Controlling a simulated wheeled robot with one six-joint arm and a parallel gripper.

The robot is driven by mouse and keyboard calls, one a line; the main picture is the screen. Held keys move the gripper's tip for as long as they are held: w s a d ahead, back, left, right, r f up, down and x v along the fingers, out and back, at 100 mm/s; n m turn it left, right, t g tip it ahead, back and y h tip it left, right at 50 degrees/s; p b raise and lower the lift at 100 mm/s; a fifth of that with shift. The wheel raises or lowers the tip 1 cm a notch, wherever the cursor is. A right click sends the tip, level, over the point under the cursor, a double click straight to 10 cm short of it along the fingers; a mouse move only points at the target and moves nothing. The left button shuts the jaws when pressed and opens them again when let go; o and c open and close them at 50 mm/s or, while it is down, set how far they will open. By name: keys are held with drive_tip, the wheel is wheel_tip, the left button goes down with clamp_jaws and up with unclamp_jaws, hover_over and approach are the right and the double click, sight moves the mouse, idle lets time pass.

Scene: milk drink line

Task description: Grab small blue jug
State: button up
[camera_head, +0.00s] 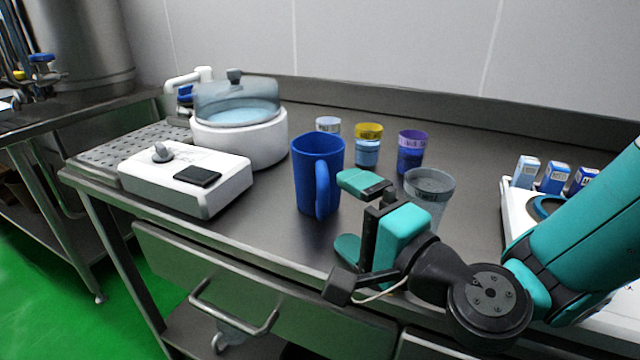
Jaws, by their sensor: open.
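A blue jug (307,173) stands upright on the steel table, left of the middle. Its handle (323,189) faces the front right, toward my gripper. My gripper (347,214) is teal and black and reaches in from the right. Its jaws are open and empty, with one finger above the other. The fingers are just right of the handle in the picture; I cannot tell how large the gap is.
A white machine (185,180) with a clear-lidded bowl (238,138) stands left. Behind the jug are small jars with pale, yellow (369,131) and purple (411,139) tops. A grey translucent cup (430,186) stands close behind my gripper. A white tray (510,215) with small cartons is right.

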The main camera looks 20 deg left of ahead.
sight(326, 197)
drive_tip(key=shift+r+p+x, duration=0.2)
drive_tip(key=shift+p+x, duration=2.15)
drive_tip(key=shift+p, duration=0.05)
drive_tip(key=shift+w+a+f, duration=0.15)
drive_tip(key=shift+a+f, duration=0.1)
drive_tip(key=shift+a, duration=0.1)
drive_tip(key=c, duration=0.9)
